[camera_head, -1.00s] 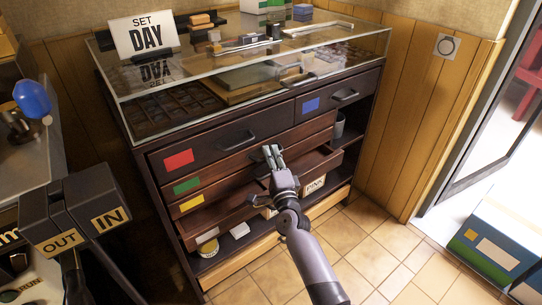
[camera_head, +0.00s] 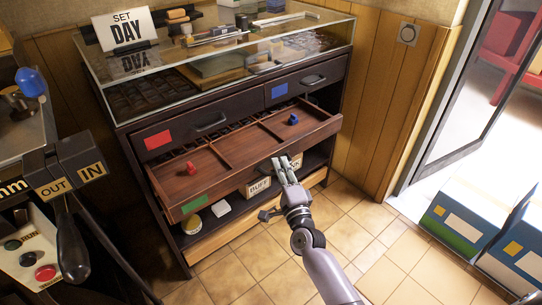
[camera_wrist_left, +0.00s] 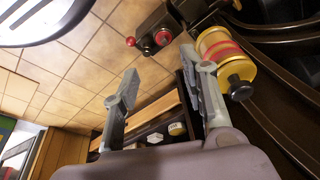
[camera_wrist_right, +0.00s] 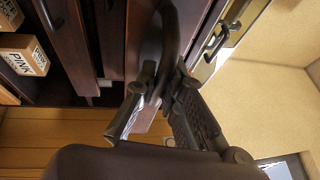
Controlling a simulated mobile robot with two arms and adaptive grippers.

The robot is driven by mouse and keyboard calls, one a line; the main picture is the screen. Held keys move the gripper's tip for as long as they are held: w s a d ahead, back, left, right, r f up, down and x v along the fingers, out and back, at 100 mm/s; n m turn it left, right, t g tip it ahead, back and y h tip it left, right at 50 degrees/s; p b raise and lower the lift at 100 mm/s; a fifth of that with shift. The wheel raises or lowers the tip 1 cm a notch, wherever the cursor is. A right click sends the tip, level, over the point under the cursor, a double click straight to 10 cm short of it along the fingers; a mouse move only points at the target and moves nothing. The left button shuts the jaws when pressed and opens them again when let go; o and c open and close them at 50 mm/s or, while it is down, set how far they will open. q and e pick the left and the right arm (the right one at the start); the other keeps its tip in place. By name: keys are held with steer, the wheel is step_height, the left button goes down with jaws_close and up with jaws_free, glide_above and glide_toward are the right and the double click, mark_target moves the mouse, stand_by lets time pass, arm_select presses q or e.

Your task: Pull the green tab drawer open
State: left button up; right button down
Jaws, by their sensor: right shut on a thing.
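The drawer with the green tab (camera_head: 194,203) is pulled well out of the dark cabinet, its divided tray (camera_head: 236,147) open to view. A small red piece (camera_head: 190,169) lies in its left part and a small blue piece (camera_head: 293,119) in its right part. My right gripper (camera_head: 286,164) is at the drawer's front. In the right wrist view its fingers (camera_wrist_right: 160,92) are shut on a dark curved handle (camera_wrist_right: 171,42). In the left wrist view my left gripper (camera_wrist_left: 165,85) is open with nothing between its fingers; it is not seen in the head view.
Drawers with a red tab (camera_head: 158,140) and a blue tab (camera_head: 280,91) are shut above. Boxes, one marked BUFF (camera_head: 259,188), sit below. A machine with an IN/OUT lever (camera_head: 68,176) stands at left. Blue-green boxes (camera_head: 458,217) stand at right; tiled floor (camera_head: 250,262) lies clear in front.

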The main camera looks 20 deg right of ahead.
arm_select(q)
steer(key=f, duration=0.3)
steer(key=s+f+p, duration=0.1)
steer(key=f, duration=0.1)
steer(key=shift+d+f, duration=0.1)
steer(key=shift+f, duration=0.25)
arm_select(e)
steer(key=s+d, duration=0.2)
steer(key=s, duration=0.6)
steer(key=shift+d, duration=0.35)
steer(key=shift+f, duration=0.1)
steer(key=c, duration=1.9)
jaws_free()
steer(key=shift+w, duration=0.1)
steer(key=shift+c, duration=0.2)
steer(key=s+f, duration=0.1)
steer(key=s, duration=1.1)
steer(key=shift+a+f, duration=0.25)
steer(key=shift+f, duration=0.15)
steer(key=shift+w, duration=0.1)
